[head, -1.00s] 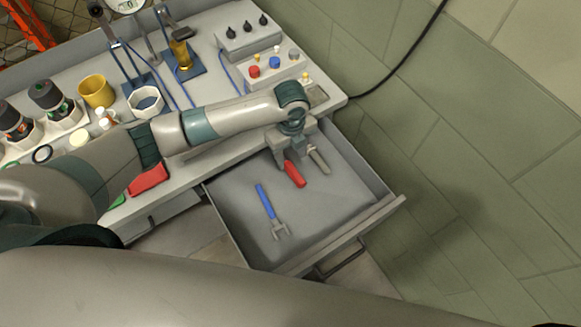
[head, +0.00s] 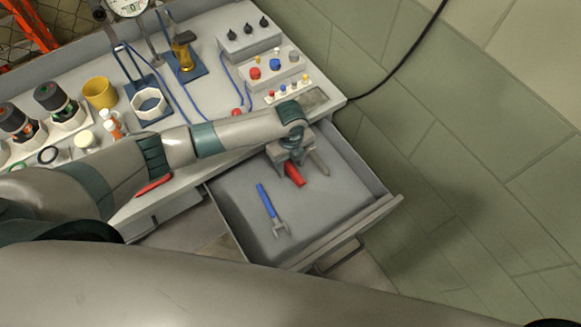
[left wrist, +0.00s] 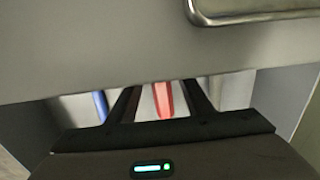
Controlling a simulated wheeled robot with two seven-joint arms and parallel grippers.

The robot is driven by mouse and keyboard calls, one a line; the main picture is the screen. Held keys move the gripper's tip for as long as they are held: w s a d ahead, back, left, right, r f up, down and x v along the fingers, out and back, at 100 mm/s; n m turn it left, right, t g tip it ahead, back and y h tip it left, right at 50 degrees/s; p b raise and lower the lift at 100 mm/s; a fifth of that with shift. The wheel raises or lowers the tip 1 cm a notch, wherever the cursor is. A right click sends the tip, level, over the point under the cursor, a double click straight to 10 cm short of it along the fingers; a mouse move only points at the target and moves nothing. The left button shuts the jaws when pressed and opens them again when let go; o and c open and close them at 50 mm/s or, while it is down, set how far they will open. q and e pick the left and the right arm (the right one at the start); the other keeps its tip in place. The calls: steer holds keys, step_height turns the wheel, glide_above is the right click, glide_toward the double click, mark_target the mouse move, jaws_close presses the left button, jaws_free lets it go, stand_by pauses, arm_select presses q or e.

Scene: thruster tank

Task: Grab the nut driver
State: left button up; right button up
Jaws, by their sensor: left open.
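A red-handled tool (head: 295,175), which looks like the nut driver, lies in the open drawer (head: 235,222). My left gripper (head: 291,167) is open above it and hides its upper part in the head view. In the left wrist view, the red handle (left wrist: 164,101) shows between the two spread fingers of my left gripper (left wrist: 161,92). I cannot tell whether the fingers reach down beside the handle. My right gripper is in neither view.
A blue-handled wrench (head: 266,202) lies to the left in the drawer, and a grey tool (head: 319,162) lies close on the right. The drawer's front wall (left wrist: 120,50) fills the upper wrist view. The workbench behind holds a yellow mug (head: 99,93) and a control box (head: 248,40).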

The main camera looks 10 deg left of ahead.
mark_target(292, 167)
arm_select(q)
jaws_close()
steer(key=shift+w+r+b, duration=0.1)
steer(key=shift+r+b, duration=0.35)
steer(key=shift+r, duration=0.45)
steer(key=shift+d+r+b, duration=0.25)
steer(key=shift+r+b, duration=0.3)
steer(key=shift+r, duration=0.65)
steer(key=s+d+r+b, duration=0.3)
steer(key=s+d+r, duration=0.3)
steer(key=d, duration=0.3)
steer(key=shift+d+r, duration=0.35)
steer(key=shift+r, duration=0.05)
